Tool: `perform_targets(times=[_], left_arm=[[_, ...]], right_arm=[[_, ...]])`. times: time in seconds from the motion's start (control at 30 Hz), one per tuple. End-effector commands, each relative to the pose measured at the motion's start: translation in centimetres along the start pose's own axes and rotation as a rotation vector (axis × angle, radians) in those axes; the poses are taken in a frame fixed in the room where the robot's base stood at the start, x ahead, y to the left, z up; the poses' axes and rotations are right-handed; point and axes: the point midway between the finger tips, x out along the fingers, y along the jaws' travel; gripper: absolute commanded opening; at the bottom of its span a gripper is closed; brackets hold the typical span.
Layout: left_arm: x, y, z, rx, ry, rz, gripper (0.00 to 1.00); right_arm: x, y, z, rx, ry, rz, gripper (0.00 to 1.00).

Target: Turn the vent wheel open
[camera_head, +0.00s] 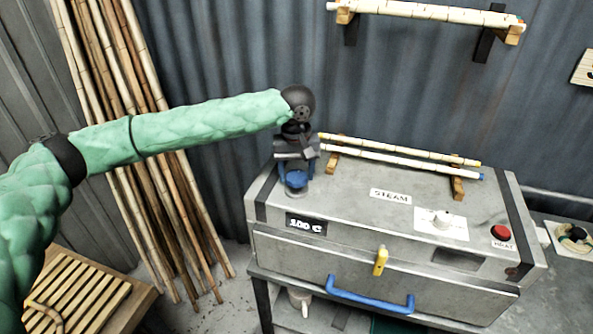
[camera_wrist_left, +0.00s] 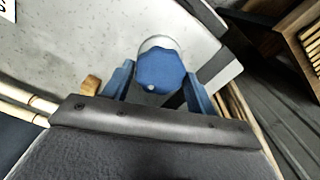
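The blue vent wheel (camera_head: 296,181) sits on the left end of the steam box's (camera_head: 350,200) top. In the left wrist view the wheel (camera_wrist_left: 160,72) shows as a rounded blue cap with a small pale dot on its edge, over a pale round base. My left gripper (camera_head: 297,169) points down at the wheel from just behind and above it. Its two blue fingers are spread, one on each side of the wheel in the left wrist view. Gaps show between fingers and wheel, and I see no contact. The exact height between them is unclear. My right gripper is not in view.
The box has a red heat button (camera_head: 502,232), a blue handle (camera_head: 370,298), a yellow latch (camera_head: 381,261) and a "100 C" display (camera_head: 306,224). Bamboo poles (camera_head: 150,180) lean at left.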

Motion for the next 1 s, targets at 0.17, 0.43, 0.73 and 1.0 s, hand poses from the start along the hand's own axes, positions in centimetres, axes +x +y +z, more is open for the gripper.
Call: perform_targets(times=[0.17,0.43,0.73,1.0], left_arm=[[-0.04,0.01,0.00,0.000,0.000,0.000,0.28],[-0.03,0.02,0.03,0.029,-0.001,0.001,0.28],[-0.05,0.06,0.04,0.200,-0.001,0.002,0.28],[-0.08,0.05,0.03,0.450,0.000,0.001,0.28]], right_arm=[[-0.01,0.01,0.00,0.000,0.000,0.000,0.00],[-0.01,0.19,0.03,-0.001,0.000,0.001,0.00],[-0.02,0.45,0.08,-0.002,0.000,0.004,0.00],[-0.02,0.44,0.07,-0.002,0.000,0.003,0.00]])
